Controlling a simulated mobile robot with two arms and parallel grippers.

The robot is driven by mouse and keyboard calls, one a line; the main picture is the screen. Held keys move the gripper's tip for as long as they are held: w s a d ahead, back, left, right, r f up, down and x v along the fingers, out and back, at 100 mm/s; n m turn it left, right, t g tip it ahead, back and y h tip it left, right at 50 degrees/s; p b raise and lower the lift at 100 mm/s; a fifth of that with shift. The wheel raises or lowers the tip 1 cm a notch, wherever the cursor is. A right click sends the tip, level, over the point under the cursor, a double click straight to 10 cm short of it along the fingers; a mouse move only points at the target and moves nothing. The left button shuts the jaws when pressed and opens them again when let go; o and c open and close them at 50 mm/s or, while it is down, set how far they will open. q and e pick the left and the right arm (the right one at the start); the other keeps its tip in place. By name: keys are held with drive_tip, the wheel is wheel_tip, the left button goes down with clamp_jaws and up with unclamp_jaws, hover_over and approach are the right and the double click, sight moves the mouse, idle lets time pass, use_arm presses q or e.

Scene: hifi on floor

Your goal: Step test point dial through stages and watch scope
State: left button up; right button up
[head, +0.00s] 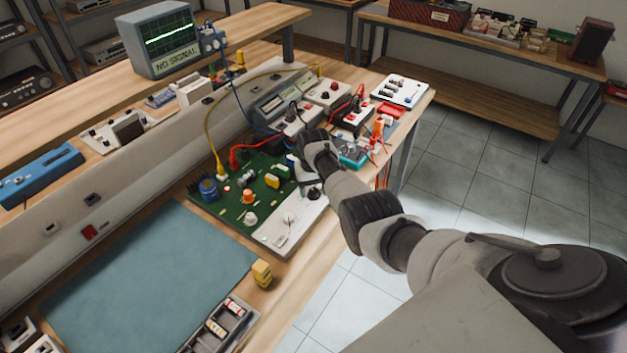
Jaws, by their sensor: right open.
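The scope (160,38) stands on the raised shelf at the back left; its screen shows a flat, noisy green trace above the words "NO SIGNAL". A green circuit board (228,203) lies on the bench with an orange knob (247,196) and a pale knob (250,218). A white panel (283,240) at its right edge carries a white dial (289,218); I cannot read its marking or setting. My right gripper (304,170) is open just beyond this panel, above the bench; its fingertips are small and partly hidden by my arm. My left gripper is not in view.
Yellow, red and blue cables (207,125) loop behind the board. Several instruments and a white box with knobs (326,94) crowd the far bench. A blue-green mat (150,275) is clear.

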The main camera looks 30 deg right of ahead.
sight(313, 190)
wheel_tip(313, 190, up, 11)
drive_tip(key=shift+f, duration=0.2)
idle(0.6)
